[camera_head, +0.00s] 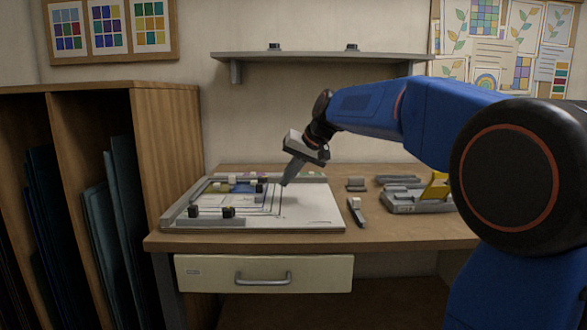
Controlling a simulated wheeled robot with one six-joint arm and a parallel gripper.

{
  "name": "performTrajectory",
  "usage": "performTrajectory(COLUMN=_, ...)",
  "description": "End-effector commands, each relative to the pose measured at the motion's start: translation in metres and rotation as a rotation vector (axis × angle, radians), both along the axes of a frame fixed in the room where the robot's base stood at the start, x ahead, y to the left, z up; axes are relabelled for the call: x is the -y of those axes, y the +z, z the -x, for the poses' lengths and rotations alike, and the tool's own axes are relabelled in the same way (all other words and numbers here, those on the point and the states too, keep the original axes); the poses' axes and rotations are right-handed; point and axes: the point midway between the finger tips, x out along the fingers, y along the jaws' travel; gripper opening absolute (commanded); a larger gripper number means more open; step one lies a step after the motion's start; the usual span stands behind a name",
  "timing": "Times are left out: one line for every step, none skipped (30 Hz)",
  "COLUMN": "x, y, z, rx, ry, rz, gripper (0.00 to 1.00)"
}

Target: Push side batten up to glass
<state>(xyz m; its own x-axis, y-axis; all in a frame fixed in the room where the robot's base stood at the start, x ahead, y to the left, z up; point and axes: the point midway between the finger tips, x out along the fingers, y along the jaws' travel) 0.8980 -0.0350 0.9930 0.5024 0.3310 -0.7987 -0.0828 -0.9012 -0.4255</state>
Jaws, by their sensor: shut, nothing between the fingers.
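My gripper (285,183) is shut and empty, pointing down over the right half of the work board (318,207). Its tip is just right of the glass panel; I cannot tell whether it touches anything. The panel has a blue glass piece (242,187) and thin dark strips around pale areas. A thin dark strip (279,205) stands at the panel's right, below my gripper tip. A grey batten (210,221) with black knobs lies along the board's front left. Another grey bar runs along the left edge (182,203). Which piece is the side batten is unclear at this size.
The board lies on a wooden bench (400,232) with a drawer (265,273) below. A small tool (356,211) lies right of the board. Grey holders with a yellow item (436,188) stand further right. A wooden rack (166,150) borders the left. A shelf (315,57) hangs above.

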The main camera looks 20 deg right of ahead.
Motion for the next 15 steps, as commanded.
performTrajectory(x=-0.004, y=-0.008, z=-0.004, rx=-0.001, ry=0.002, rz=0.0, gripper=0.0)
performTrajectory(x=-0.006, y=-0.012, z=-0.007, rx=-0.002, ry=0.002, rz=0.0, gripper=0.0)
performTrajectory(x=-0.012, y=-0.011, z=-0.008, rx=-0.001, ry=0.004, rz=0.0, gripper=0.0)
performTrajectory(x=-0.016, y=-0.01, z=-0.01, rx=0.001, ry=0.004, rz=0.001, gripper=0.0)
performTrajectory(x=-0.02, y=-0.01, z=-0.011, rx=0.0, ry=0.004, rz=0.002, gripper=0.0)
performTrajectory(x=-0.025, y=-0.01, z=-0.012, rx=0.001, ry=0.004, rz=0.001, gripper=0.0)
performTrajectory(x=-0.028, y=-0.01, z=-0.013, rx=0.0, ry=0.003, rz=0.001, gripper=0.0)
performTrajectory(x=-0.03, y=-0.01, z=-0.014, rx=0.0, ry=0.003, rz=0.001, gripper=0.0)
performTrajectory(x=-0.033, y=-0.01, z=-0.015, rx=0.0, ry=0.002, rz=0.0, gripper=0.0)
performTrajectory(x=-0.036, y=-0.01, z=-0.016, rx=0.0, ry=0.002, rz=0.0, gripper=0.0)
performTrajectory(x=-0.037, y=-0.01, z=-0.016, rx=0.0, ry=0.002, rz=0.0, gripper=0.0)
performTrajectory(x=-0.039, y=-0.01, z=-0.017, rx=0.0, ry=0.002, rz=0.0, gripper=0.0)
performTrajectory(x=-0.04, y=-0.01, z=-0.017, rx=0.0, ry=0.002, rz=0.001, gripper=0.0)
performTrajectory(x=-0.041, y=-0.01, z=-0.018, rx=0.001, ry=0.002, rz=0.001, gripper=0.0)
performTrajectory(x=-0.042, y=-0.01, z=-0.018, rx=0.0, ry=0.001, rz=0.001, gripper=0.0)
